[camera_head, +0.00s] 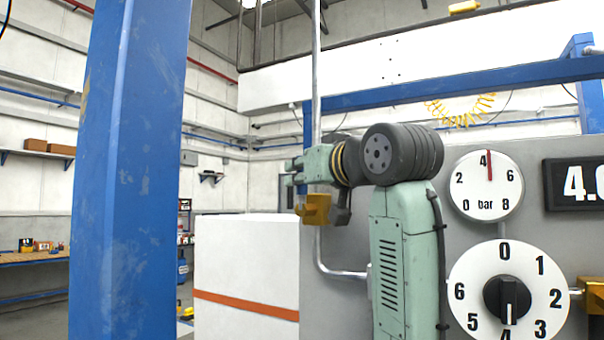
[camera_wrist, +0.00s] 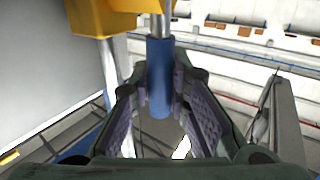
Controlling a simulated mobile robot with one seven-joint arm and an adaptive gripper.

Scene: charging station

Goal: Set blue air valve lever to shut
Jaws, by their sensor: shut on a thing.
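The blue air valve lever (camera_wrist: 160,88) shows in the wrist view as a blue sleeve on a metal stem, between the two fingers of my gripper (camera_wrist: 162,92). The fingers are closed on it from both sides. The brass valve body (camera_wrist: 100,18) is just beyond, at the top of that view. In the head view the brass valve body (camera_head: 314,209) sits on the vertical metal pipe, beside my gripper (camera_head: 341,213). The blue lever is hidden there behind my arm and gripper.
The metal pipe (camera_head: 316,90) runs down and bends right below the valve. A grey panel at right carries a bar gauge (camera_head: 486,186) reading about 4, a digital display (camera_head: 580,184) and a numbered dial (camera_head: 508,297). A blue post (camera_head: 130,170) stands at left.

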